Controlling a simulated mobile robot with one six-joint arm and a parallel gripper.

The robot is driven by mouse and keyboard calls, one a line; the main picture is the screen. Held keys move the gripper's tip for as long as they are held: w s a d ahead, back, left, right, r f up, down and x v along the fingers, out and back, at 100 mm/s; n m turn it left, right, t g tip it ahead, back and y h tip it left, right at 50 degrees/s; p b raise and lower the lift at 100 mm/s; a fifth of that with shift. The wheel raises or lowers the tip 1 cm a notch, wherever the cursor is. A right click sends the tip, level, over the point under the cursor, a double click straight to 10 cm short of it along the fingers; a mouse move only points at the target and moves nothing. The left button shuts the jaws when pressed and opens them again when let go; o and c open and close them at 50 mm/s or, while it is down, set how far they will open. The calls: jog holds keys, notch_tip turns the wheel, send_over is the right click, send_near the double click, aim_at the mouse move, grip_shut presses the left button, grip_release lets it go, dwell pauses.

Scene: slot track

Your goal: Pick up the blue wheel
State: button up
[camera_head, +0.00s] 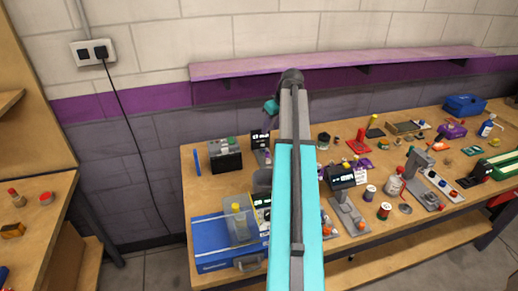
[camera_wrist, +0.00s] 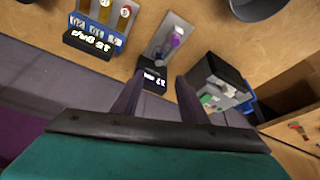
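A thin blue upright shape (camera_head: 197,163) stands at the table's back left corner in the head view, left of a dark box (camera_head: 226,160). It may be the blue wheel seen edge-on, but I cannot tell for certain. In the wrist view a blue edge (camera_wrist: 254,106) shows partly hidden behind the dark box (camera_wrist: 214,82). My gripper (camera_wrist: 158,92) is open, with its two dark fingers apart and nothing seen between them. In the head view my arm reaches over the table, and my teal gripper body (camera_head: 271,107) is high near the wall.
A scale with a dark display (camera_wrist: 152,76) and a blue rack with small bottles (camera_wrist: 98,25) are near. A blue case (camera_head: 215,240) lies at the front left. A purple shelf (camera_head: 340,62) runs along the wall. Many small items fill the table's right side.

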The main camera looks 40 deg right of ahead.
jog(key=shift+w+f, duration=0.1)
jog(key=p, duration=0.2)
send_near(263, 146)
jog(key=shift+x, duration=2.4)
jog(key=shift+d, duration=0.1)
jog(key=shift+f, duration=0.15)
jog(key=shift+p+x, duration=1)
jog(key=shift+x, duration=0.2)
jog(key=shift+p+x, duration=0.35)
jog(key=shift+x, duration=0.95)
jog(key=shift+d, duration=0.1)
grip_shut()
